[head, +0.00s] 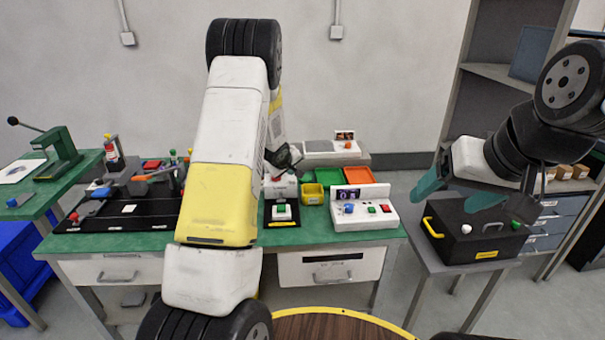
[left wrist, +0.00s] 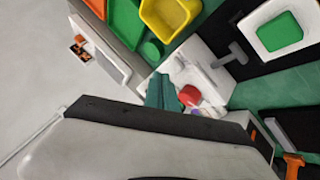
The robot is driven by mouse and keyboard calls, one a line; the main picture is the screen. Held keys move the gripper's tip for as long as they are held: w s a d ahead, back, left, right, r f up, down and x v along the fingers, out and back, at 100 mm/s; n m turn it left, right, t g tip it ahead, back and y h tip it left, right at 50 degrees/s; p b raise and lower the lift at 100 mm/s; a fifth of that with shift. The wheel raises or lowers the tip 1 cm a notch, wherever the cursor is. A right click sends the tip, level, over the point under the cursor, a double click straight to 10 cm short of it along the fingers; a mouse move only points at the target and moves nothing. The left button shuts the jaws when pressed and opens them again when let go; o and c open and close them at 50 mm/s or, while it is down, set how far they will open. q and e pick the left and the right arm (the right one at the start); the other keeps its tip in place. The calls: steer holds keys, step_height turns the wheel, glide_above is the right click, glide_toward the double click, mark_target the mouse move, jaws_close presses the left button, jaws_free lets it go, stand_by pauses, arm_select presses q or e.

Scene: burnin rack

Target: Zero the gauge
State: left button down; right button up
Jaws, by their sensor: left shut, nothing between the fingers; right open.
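A small white device (left wrist: 208,72), which looks like the gauge, stands on the green bench. It has a red button (left wrist: 188,95) and a purplish patch beside it, perhaps a display, mostly hidden. In the head view the device (head: 281,188) is partly hidden below my left gripper (head: 291,168). In the left wrist view my left gripper (left wrist: 164,92) is shut and empty, its teal fingertips just left of the red button. I cannot tell whether they touch it. My right gripper (head: 455,192) is open and empty, above the right-hand table.
A green-topped white block (head: 283,212) on a black mat and a white panel (head: 365,222) with a display and buttons stand nearby. Yellow, green and orange bins (head: 313,194) sit behind. A black case (head: 480,248) with a yellow handle is under my right gripper.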

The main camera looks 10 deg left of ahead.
mark_target(291, 181)
stand_by(0.7)
arm_select(q)
steer(key=shift+f, duration=0.4)
steer(key=shift+f, duration=0.55)
stand_by(0.5)
stand_by(0.3)
steer(key=shift+r, duration=0.95)
steer(key=shift+r, duration=2.5)
